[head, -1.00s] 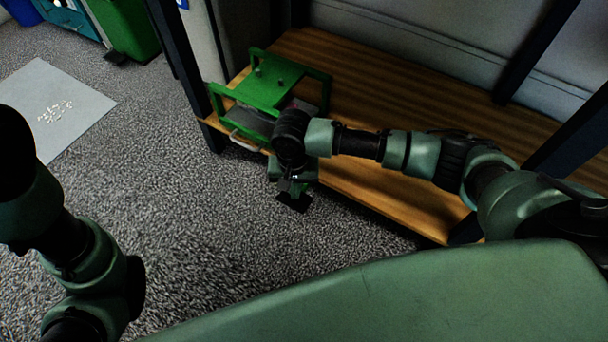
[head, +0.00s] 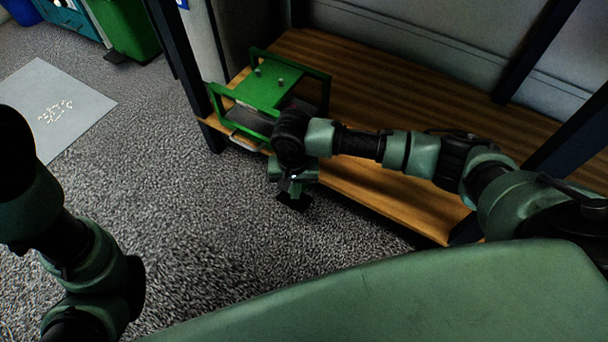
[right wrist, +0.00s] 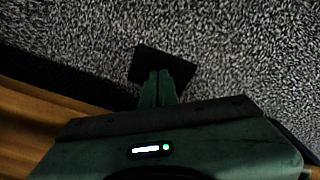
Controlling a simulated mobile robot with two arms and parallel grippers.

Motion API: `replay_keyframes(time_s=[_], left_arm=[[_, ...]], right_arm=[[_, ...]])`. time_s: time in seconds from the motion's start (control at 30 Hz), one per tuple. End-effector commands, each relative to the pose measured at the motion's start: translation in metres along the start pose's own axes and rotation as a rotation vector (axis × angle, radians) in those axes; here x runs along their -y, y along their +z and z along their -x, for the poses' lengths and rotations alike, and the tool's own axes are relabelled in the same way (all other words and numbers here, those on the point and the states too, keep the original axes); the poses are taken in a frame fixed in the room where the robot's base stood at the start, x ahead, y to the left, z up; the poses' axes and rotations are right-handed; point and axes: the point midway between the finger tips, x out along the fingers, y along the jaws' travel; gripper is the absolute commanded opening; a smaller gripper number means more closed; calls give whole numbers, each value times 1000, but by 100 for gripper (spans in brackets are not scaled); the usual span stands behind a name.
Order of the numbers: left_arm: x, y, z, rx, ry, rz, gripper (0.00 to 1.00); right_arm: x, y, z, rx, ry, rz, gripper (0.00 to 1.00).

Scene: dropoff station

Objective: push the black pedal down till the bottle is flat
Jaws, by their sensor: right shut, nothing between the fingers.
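The black pedal (head: 292,203) is a small dark square plate low over the carpet, in front of the wooden shelf. It also shows in the right wrist view (right wrist: 150,61). My right gripper (head: 296,192) points down at it with its fingers shut and empty. In the right wrist view the green fingertips (right wrist: 160,74) overlap the pedal; I cannot tell whether they touch it. The green press (head: 268,88) stands on the shelf behind my right wrist. I cannot make out the bottle. Only part of my left arm shows; its gripper is out of view.
The wooden shelf (head: 400,80) has dark posts and a front edge close to my right arm. Grey carpet (head: 220,240) is clear to the left. A pale mat (head: 60,100) and a green bin (head: 125,28) are farther off.

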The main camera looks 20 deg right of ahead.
Motion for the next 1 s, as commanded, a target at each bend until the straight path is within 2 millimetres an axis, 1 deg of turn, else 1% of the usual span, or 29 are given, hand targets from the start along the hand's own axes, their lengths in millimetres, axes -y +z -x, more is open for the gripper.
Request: replay_keyframes(time_s=[0.47, 0.57, 0.8, 1.0], left_arm=[[0, 0, 0, 0, 0, 0, 0], [0, 0, 0, 0, 0, 0, 0], [0, -1, 0, -3, 0, 0, 0], [0, 0, 1, 2, -2, 0, 0]], right_arm=[[0, 0, -1, 1, 1, 0, 0], [0, 1, -6, 2, 2, -1, 0], [1, 4, -23, 1, 3, -2, 0], [0, 4, -26, 0, 5, -1, 0]])
